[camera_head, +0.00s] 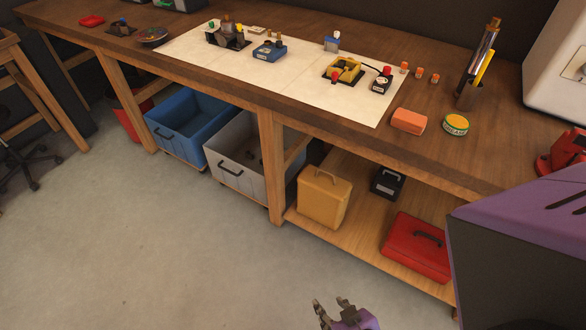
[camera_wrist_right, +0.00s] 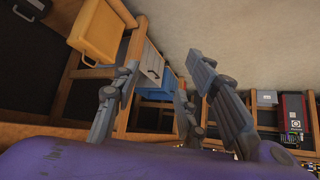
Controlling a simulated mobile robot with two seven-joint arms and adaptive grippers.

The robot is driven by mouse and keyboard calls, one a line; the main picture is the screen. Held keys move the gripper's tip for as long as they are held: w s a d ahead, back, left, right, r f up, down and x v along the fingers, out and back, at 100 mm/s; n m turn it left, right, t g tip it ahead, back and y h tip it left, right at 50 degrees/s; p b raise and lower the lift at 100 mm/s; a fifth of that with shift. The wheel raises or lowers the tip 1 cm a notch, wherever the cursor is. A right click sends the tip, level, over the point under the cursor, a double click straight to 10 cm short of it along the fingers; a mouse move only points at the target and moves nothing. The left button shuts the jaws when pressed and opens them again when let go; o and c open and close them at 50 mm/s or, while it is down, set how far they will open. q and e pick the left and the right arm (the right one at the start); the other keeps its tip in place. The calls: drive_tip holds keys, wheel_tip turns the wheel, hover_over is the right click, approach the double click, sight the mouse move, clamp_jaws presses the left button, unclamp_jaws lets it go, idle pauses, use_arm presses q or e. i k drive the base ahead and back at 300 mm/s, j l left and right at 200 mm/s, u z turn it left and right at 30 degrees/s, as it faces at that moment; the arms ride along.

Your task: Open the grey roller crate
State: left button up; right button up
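The grey roller crate (camera_head: 238,183) stands on the floor under the workbench, between two wooden legs. It is open-topped, with a dark handle (camera_head: 229,168) on its front wall and small dark items inside. Its back part is hidden under the bench top. My right gripper (camera_head: 331,304) is at the bottom of the head view, over the floor, to the right of the crate and apart from it. In the right wrist view its fingers are spread with nothing between them, and the grey crate (camera_wrist_right: 151,65) shows small beyond them. My left gripper is not in view.
A blue crate (camera_head: 178,146) stands left of the grey one. A yellow case (camera_head: 324,200), a black box (camera_head: 387,184) and a red toolbox (camera_head: 413,252) sit on the low shelf to the right. The floor (camera_head: 150,250) in front of the crates is clear.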

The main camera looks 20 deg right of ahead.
sight(225, 151)
drive_tip(key=z, duration=0.25)
drive_tip(key=i+j+z, duration=0.65)
drive_tip(key=i+j, duration=0.2)
drive_tip(key=i+j+z, duration=0.3)
drive_tip(key=j, duration=0.35)
